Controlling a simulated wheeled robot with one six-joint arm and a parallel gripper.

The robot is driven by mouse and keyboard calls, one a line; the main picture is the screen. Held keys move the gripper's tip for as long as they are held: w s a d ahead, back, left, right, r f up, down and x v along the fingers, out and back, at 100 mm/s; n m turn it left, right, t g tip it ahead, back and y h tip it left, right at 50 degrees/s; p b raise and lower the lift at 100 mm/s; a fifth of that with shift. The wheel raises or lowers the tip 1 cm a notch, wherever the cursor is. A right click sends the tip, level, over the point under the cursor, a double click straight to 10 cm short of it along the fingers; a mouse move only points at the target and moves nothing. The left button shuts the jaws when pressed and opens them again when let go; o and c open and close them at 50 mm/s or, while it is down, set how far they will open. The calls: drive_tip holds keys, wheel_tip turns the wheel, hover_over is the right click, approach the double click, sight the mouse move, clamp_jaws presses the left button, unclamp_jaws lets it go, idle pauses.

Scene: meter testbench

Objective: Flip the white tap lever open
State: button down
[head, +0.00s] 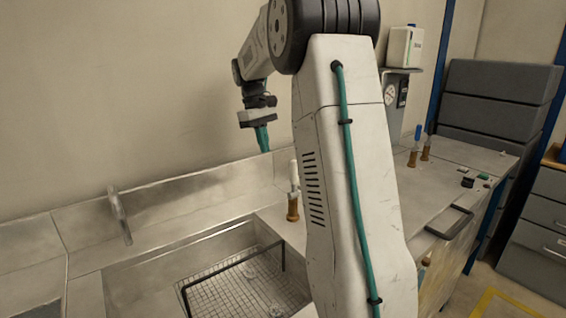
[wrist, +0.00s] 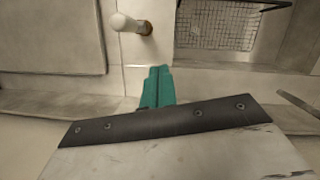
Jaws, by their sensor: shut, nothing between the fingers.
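The white tap lever (head: 294,172) stands upright on a brass tap body (head: 293,208) at the right rear of the sink, left of my arm in the head view. In the wrist view the white lever (wrist: 124,22) shows from above, with a bit of brass (wrist: 145,28) at its right end. My gripper (head: 262,140) hangs above and behind the tap near the wall, with teal fingers pointing down. In the wrist view the fingers (wrist: 158,72) are together and empty, apart from the lever.
A steel sink (head: 140,285) with a wire basket (head: 235,290) lies at the front left. A spout (head: 120,215) rises at the sink's rear. Two more taps, one blue-levered (head: 416,145), stand on the right counter. A gauge (head: 390,95) and a white box (head: 404,47) are behind.

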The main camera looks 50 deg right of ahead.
drive_tip(key=r+n, duration=0.1)
drive_tip(key=w+d+r, duration=0.1)
drive_tip(key=w+d+r+n, duration=0.1)
drive_tip(key=shift+d+r+n, duration=0.1)
drive_tip(key=shift+r+n, duration=0.2)
drive_tip(key=shift+r, duration=0.1)
drive_tip(key=shift+s, duration=0.1)
hover_over(293, 180)
drive_tip(key=w, duration=0.5)
wheel_tip(293, 180, down, 10)
drive_tip(key=shift+s+r, duration=0.1)
drive_tip(key=shift+s, duration=0.5)
drive_tip(key=shift+d, duration=0.1)
drive_tip(key=shift+s+r, duration=0.1)
drive_tip(key=shift+s, duration=0.05)
